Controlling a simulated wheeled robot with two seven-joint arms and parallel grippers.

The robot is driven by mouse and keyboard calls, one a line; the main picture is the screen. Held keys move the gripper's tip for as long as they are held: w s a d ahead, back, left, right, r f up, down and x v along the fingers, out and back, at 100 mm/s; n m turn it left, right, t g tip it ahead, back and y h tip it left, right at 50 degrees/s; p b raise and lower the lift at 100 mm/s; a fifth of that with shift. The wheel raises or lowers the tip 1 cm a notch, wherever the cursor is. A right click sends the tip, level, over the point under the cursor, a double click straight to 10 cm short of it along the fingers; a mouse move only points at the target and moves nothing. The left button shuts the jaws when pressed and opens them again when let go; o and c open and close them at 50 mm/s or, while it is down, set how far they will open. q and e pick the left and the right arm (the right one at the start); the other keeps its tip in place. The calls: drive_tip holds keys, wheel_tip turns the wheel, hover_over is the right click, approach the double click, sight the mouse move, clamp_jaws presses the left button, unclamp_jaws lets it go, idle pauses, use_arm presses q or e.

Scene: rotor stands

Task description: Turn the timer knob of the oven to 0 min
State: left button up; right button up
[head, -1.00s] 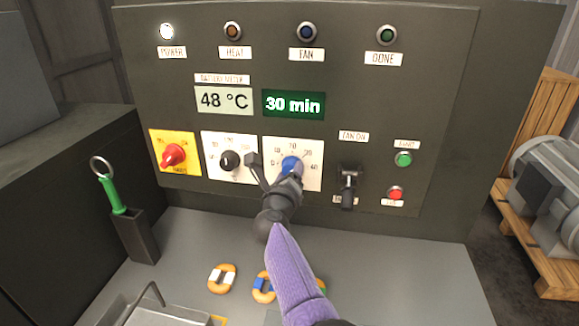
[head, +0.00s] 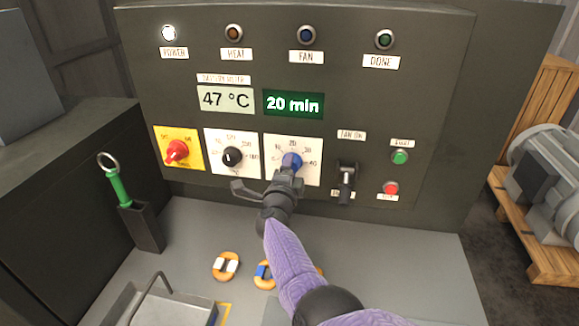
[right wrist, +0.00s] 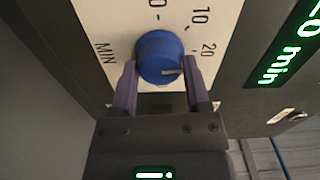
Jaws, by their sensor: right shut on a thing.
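The blue timer knob (head: 291,162) sits on a white dial plate (head: 309,174) marked 0 to 40. The green timer display (head: 293,104) above it reads 20 min. My right gripper (head: 287,172) is at the knob from below in the head view. In the right wrist view, the two fingers of the right gripper (right wrist: 165,85) stand on either side of the blue knob (right wrist: 158,55), shut on it. The knob's light pointer mark shows near the 20 side there. My left gripper is not in view.
Left of the timer are a black temperature knob (head: 232,157) and a red switch (head: 176,151) on yellow. To its right are a fan lever (head: 346,178), a green button (head: 400,157) and a red button (head: 391,188). Rings (head: 225,266) lie on the bench below.

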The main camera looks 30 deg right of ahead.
drive_tip(key=shift+f+n+p, duration=0.1)
drive_tip(key=shift+n+p, duration=1.1)
drive_tip(key=shift+n, duration=7.2)
drive_tip(key=o, duration=1.3)
drive_tip(key=p+v, duration=0.6)
drive_tip(key=v, duration=0.4)
drive_tip(key=shift+p, duration=0.4)
